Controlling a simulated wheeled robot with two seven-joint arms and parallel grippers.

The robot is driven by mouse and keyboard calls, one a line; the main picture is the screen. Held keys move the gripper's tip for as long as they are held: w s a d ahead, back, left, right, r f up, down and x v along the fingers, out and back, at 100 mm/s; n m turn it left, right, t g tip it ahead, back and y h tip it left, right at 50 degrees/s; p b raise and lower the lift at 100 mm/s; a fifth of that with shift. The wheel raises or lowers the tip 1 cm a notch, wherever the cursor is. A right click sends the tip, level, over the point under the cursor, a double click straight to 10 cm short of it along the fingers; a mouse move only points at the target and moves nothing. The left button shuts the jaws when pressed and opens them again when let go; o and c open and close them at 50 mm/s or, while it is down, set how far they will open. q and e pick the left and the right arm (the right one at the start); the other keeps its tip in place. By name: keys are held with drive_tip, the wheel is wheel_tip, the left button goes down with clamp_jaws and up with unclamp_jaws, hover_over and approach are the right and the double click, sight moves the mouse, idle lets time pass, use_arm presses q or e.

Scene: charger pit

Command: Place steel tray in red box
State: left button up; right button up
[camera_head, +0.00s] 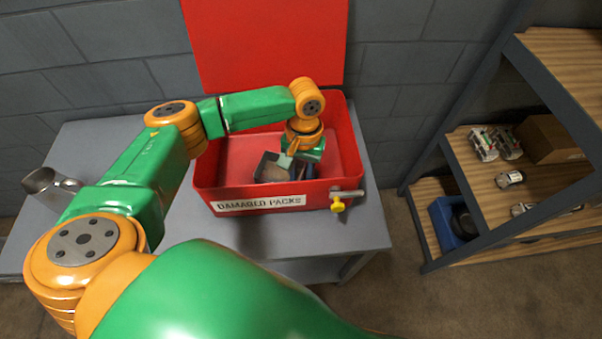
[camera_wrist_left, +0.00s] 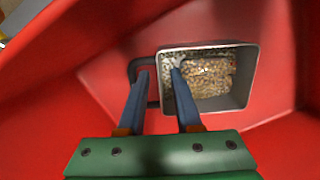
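The steel tray (camera_head: 268,175) is inside the open red box (camera_head: 228,189), which is labelled "DAMAGED PACKS". In the left wrist view the tray (camera_wrist_left: 251,80) is a grey square pan with a speckled tan inside, with the red box's walls (camera_wrist_left: 95,60) around it. My left gripper (camera_wrist_left: 160,74) reaches down into the box. Its two blue fingers stand apart on either side of the tray's left wall, one inside the tray and one outside, with gaps visible. I cannot tell whether the tray rests fully on the box floor. My right gripper is not in view.
The box stands on a grey table (camera_head: 195,235), its red lid (camera_head: 265,45) raised against the wall. A latch with a yellow knob (camera_head: 338,205) juts from its front right. A metal cup (camera_head: 50,187) lies at the table's left. A wooden shelf rack (camera_head: 480,200) stands right.

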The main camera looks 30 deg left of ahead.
use_arm(q)
wheel_tip(320, 180, up, 12)
drive_tip(key=w+p, duration=0.1)
drive_tip(key=shift+w+p, duration=0.25)
drive_tip(key=shift+p, duration=0.05)
drive_tip(key=shift+a, duration=0.1)
